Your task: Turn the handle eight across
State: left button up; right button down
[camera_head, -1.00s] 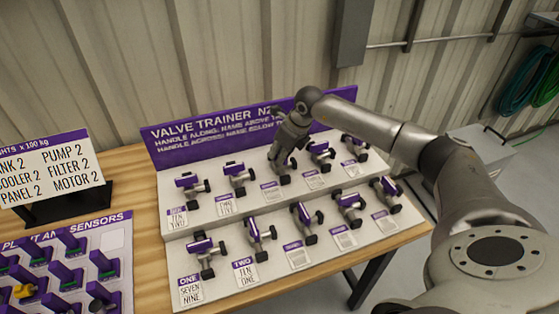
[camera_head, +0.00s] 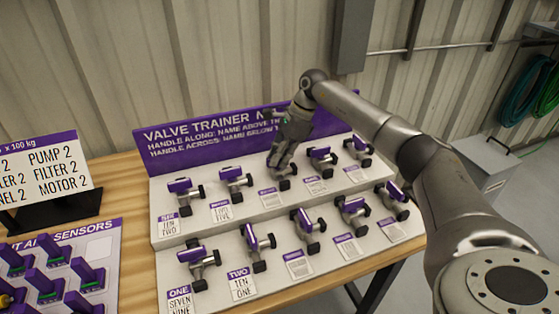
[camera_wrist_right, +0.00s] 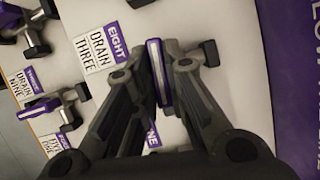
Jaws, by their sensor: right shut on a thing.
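My right gripper (camera_wrist_right: 160,98) is shut on the purple handle (camera_wrist_right: 156,58) of a valve, with one finger on each side of it. The card (camera_wrist_right: 103,48) beside this valve reads EIGHT, DRAIN, THREE. In the head view my right gripper (camera_head: 276,160) reaches down onto the middle valve (camera_head: 284,183) of the back row and hides its handle. A dark end of the valve body (camera_wrist_right: 210,53) shows right of the fingers in the wrist view. The handle's angle to its pipe is hard to tell. My left gripper is not in view.
Other purple-handled valves stand close on both sides, such as one to the left (camera_head: 235,182) and one to the right (camera_head: 320,160). A front row (camera_head: 306,222) stands below. The purple sign board (camera_head: 190,142) rises behind. A sensor board (camera_head: 100,245) lies at left.

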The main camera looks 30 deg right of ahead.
jog(key=shift+w+n, duration=0.1)
jog(key=shift+n, duration=0.5)
jog(key=shift+g+b, duration=0.3)
jog(key=c, duration=1.5)
grip_release()
jog(key=v, duration=1.2)
